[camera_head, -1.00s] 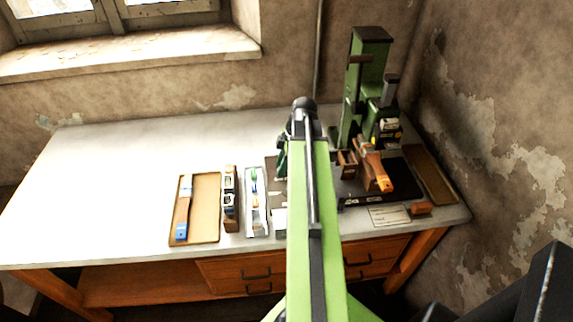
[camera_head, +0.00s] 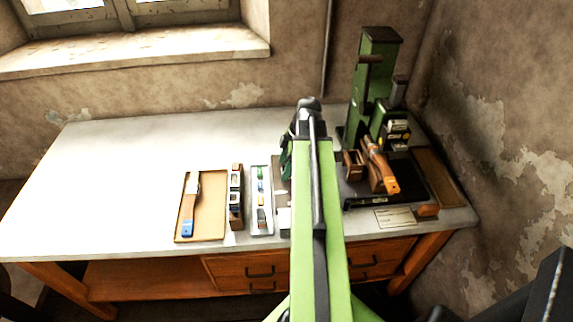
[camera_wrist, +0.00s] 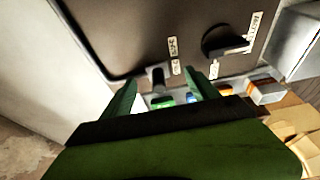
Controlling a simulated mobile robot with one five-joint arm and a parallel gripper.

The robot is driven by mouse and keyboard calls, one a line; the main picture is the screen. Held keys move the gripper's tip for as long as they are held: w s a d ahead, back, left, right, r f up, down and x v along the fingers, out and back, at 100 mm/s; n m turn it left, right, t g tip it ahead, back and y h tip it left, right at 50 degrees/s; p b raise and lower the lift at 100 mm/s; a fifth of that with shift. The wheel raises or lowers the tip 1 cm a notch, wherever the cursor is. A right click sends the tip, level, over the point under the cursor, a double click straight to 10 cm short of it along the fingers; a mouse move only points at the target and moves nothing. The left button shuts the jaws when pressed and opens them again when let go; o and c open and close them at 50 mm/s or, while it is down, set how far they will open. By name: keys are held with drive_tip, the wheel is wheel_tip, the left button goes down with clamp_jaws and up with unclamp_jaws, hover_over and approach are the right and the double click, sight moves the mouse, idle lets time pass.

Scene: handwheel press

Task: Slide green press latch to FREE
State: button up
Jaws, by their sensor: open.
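The green press (camera_head: 377,75) stands upright at the back right of the bench. I cannot single out its green latch in either view. My gripper (camera_wrist: 162,79) is open, with one green finger on each side of a short dark lever (camera_wrist: 157,77) at the edge of a dark brown panel (camera_wrist: 120,30). I cannot tell whether the fingers touch the lever. A small label (camera_wrist: 173,48) beside it is too blurred to read. In the head view my arm hides most of the panel, and the gripper (camera_head: 286,160) shows only as a bit of green.
A black knob (camera_wrist: 225,42) sits on the panel, right of the lever. Left of my arm lie a white tray (camera_head: 261,228) of small coloured pieces, a brown rack (camera_head: 236,200) and a tan tray (camera_head: 212,215) with a blue-ended tool. The bench's left side is clear.

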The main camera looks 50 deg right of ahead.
wheel_tip(320, 180, up, 8)
drive_tip(key=p, duration=0.8)
